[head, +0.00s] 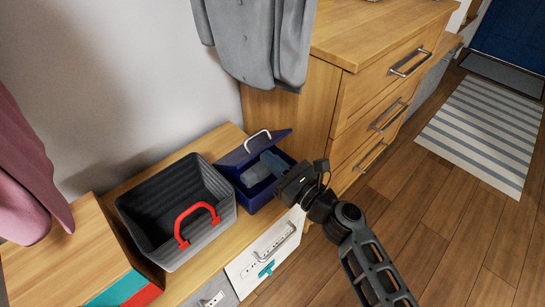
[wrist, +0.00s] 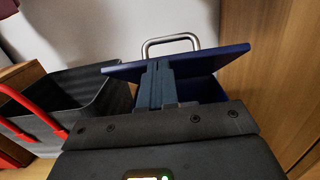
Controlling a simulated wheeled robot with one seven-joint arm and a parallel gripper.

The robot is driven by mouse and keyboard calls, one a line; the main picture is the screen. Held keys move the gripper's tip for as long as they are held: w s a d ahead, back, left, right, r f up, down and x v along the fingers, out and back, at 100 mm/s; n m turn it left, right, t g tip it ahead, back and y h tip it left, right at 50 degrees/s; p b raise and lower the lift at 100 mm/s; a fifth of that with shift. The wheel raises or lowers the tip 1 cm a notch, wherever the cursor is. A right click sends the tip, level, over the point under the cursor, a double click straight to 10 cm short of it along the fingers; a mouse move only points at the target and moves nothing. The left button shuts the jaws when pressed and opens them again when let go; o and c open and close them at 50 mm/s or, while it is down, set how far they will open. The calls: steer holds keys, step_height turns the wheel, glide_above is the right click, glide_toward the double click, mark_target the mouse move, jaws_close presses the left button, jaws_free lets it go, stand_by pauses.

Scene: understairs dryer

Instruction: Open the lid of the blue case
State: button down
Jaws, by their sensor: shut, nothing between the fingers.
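The blue case (head: 258,200) stands on the low wooden bench, right of a grey bin. Its lid (head: 240,151) is raised part way and tilted, with a silver handle (head: 257,139) on top. In the wrist view the lid (wrist: 212,60) spans across the picture, the handle (wrist: 170,43) standing above it and the case body (wrist: 205,88) below. My gripper (head: 262,168) reaches in from the right at the case opening. Its fingers (wrist: 160,80) are shut and empty, with their tips at the underside of the lid. Whether they touch it is hard to tell.
A grey bin (head: 150,214) with a red handle (head: 197,222) stands close left of the case. A wooden dresser (head: 290,105) rises right behind it, and a grey garment (head: 258,40) hangs above. The floor (head: 400,215) at the right is clear.

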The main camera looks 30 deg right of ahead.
mark_target(250, 137)
steer(key=w+r+g+p, duration=0.1)
steer(key=p, duration=0.4)
steer(key=w+r+g+p, duration=0.1)
steer(key=r+p, duration=0.1)
steer(key=p, duration=0.3)
steer(key=w+a+r+g+h+p, duration=0.1)
steer(key=p, duration=0.4)
steer(key=shift+w+r+p, duration=0.1)
steer(key=shift+r+p, duration=0.25)
steer(key=shift+p, duration=0.05)
steer(key=shift+w+a+r+g+p, duration=0.15)
steer(key=shift+w+r+p, duration=0.2)
steer(key=shift+p, duration=0.3)
steer(key=shift+w+a+r+g+p, duration=0.15)
steer(key=shift+w+p, duration=0.25)
steer(key=shift+p, duration=0.2)
steer(key=shift+w+a+r+p, duration=0.2)
steer(key=shift+w+r+p, duration=0.1)
steer(key=shift+w, duration=0.3)
steer(key=shift+w+a+r+p, duration=0.15)
steer(key=shift+w+r+p, duration=0.1)
steer(key=shift+w, duration=0.35)
